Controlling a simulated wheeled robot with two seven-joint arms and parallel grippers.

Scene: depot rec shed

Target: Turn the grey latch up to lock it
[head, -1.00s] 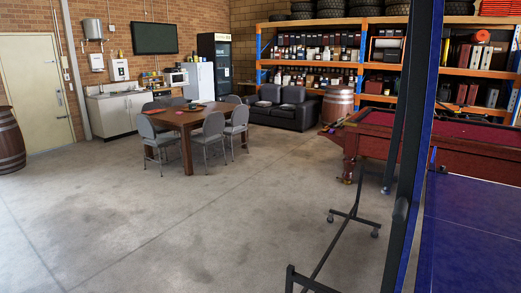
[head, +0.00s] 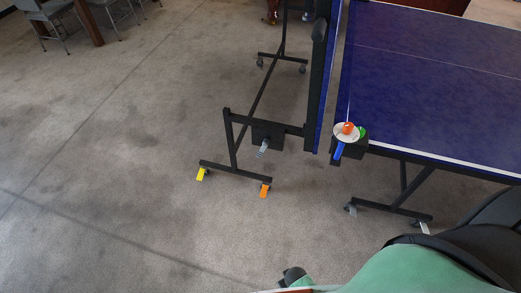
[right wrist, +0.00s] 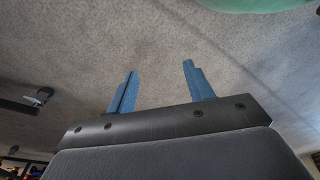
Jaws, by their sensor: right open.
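The grey latch (head: 262,148) is a small ribbed lever. It hangs down at a slant from a black box (head: 268,133) on the low crossbar of the folded-up table half's frame, in the middle of the head view. My right gripper (right wrist: 160,68) shows only in the right wrist view. Its two blue fingers are apart, with only bare floor between them, and the latch is not recognisable there. My left gripper is not in view.
The blue table top (head: 430,85) lies flat at the right. A white bat or disc (head: 345,138) with an orange ball (head: 347,128) sits at its corner.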

